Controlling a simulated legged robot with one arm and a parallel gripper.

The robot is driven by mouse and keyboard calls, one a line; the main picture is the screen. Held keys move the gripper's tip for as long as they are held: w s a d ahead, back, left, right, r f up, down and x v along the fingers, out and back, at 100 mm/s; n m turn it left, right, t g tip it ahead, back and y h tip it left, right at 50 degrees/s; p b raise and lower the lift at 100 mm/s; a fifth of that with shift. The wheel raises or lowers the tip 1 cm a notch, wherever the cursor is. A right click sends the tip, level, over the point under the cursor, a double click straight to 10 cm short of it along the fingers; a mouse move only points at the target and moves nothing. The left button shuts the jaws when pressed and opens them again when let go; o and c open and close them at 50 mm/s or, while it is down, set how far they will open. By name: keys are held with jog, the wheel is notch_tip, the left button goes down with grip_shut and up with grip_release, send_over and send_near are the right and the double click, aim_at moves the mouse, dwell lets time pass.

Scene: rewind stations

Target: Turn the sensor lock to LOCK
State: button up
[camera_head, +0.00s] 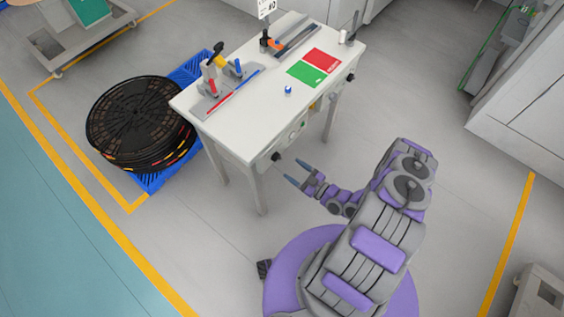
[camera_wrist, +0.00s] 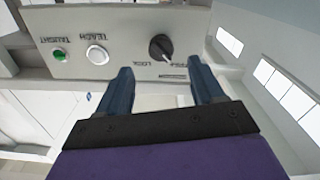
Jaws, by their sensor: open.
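The sensor lock is a black rotary knob (camera_wrist: 160,47) on a grey panel on the table's front side. In the wrist view the word LOCK is printed next to it, with another label to its right that I cannot read surely. The knob's pointer is slanted, and I cannot tell which label it is set to. My gripper (camera_wrist: 160,88) is open and empty, its two blue fingers pointing at the panel with the knob ahead between them, apart from it. In the head view my gripper (camera_head: 292,173) is low in front of the table, and the knob (camera_head: 276,157) shows just beyond it.
The panel also carries a white TEACH button (camera_wrist: 97,54) and a green TAUGHT light (camera_wrist: 59,55). The white table (camera_head: 240,130) holds tools, a green card (camera_head: 306,74) and a red card (camera_head: 322,61). Black reels (camera_head: 140,120) stand on a blue pallet at left.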

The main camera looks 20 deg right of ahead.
aim_at(277, 158)
jog(key=x, duration=0.7)
jog(key=shift+b, duration=0.4)
jog(key=shift+s, duration=0.1)
jog(key=shift+c, duration=0.3)
jog(key=c, duration=1)
jog(key=shift+m, duration=0.4)
jog(key=shift+r+m+b, duration=0.1)
jog(key=shift+m+b, duration=2.45)
jog(key=shift+m, duration=6.05)
